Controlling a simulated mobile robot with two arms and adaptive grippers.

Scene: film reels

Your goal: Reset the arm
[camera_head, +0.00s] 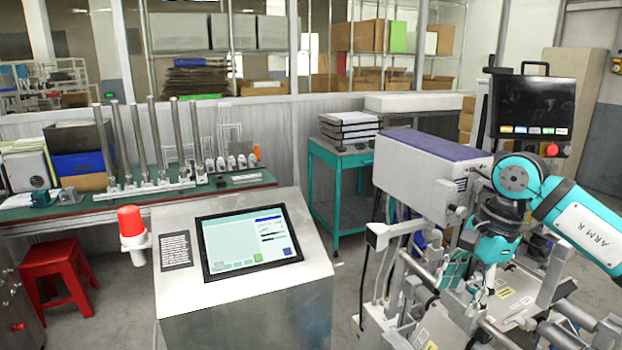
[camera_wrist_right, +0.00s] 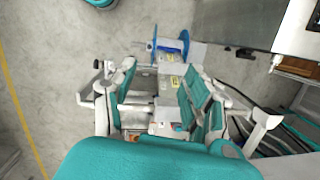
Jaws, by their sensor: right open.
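My right arm (camera_head: 585,228), marked "ARM R", comes in from the right in the head view and bends down over the machine. My right gripper (camera_head: 468,275) points downward above the metal frame of the machine (camera_head: 420,172). In the wrist view the right gripper (camera_wrist_right: 160,105) has its teal-and-grey fingers spread apart, with nothing seen held between them. Machine parts show below and between the fingers. My left gripper and left arm are not in view.
A control console with a touchscreen (camera_head: 250,242) and a red beacon (camera_head: 131,222) stands at front centre. A black monitor with a red button (camera_head: 552,150) is beside the right arm. A teal cart (camera_head: 323,180) stands behind the machine. A red stool (camera_head: 57,268) is at left.

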